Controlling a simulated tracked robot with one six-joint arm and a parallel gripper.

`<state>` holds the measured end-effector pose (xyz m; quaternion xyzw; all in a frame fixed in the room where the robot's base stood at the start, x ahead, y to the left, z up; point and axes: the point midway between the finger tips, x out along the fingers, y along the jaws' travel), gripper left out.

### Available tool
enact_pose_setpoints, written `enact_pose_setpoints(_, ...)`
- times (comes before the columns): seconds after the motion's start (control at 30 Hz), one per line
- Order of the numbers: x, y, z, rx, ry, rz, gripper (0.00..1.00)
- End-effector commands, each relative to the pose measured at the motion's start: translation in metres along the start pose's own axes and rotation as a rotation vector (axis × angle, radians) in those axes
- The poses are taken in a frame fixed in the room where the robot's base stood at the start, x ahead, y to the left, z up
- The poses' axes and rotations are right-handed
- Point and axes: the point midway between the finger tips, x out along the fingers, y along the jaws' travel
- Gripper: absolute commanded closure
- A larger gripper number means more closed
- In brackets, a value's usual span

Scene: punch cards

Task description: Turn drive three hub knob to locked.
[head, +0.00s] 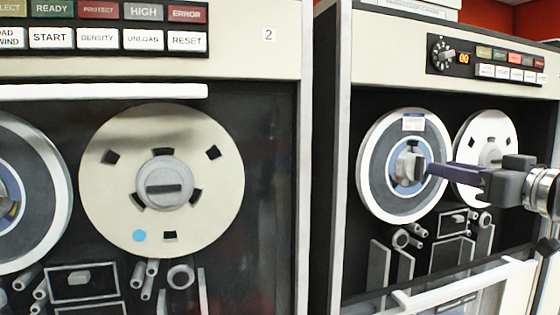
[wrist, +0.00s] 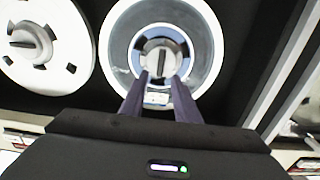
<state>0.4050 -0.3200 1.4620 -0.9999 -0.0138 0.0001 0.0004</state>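The hub knob (head: 408,167) is a pale round hub with a raised grip, at the middle of the left reel (head: 375,190) on the right-hand tape drive. In the wrist view the hub knob (wrist: 162,55) shows a dark upright bar on its face. My gripper (head: 430,168) reaches in from the right, its fingertips close to the knob. In the wrist view my gripper's two purple fingers (wrist: 160,78) are apart, with tips at the near edge of the hub. Nothing is clearly held between them. I cannot tell whether they touch the knob.
A white reel (head: 487,140) sits just right on the same drive, behind my gripper. A dial (head: 443,53) and button rows are above. The left drive carries a "2" label (head: 268,35) and a cream reel (head: 205,185). A white door edge (head: 440,290) crosses below.

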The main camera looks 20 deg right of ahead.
Motion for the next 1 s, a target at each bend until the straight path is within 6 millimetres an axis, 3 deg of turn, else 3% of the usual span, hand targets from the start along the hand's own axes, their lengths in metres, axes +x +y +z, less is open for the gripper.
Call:
enact_pose_setpoints(0.43, 0.048, -0.001, -0.001, -0.001, 0.0, -0.003, 0.71)
enact_pose_setpoints(0.83, 0.053, -0.001, 0.0, -0.001, 0.0, -0.002, 0.71)
enact_pose_setpoints(1.0, 0.053, -0.001, 0.0, -0.001, 0.0, -0.002, 0.83)
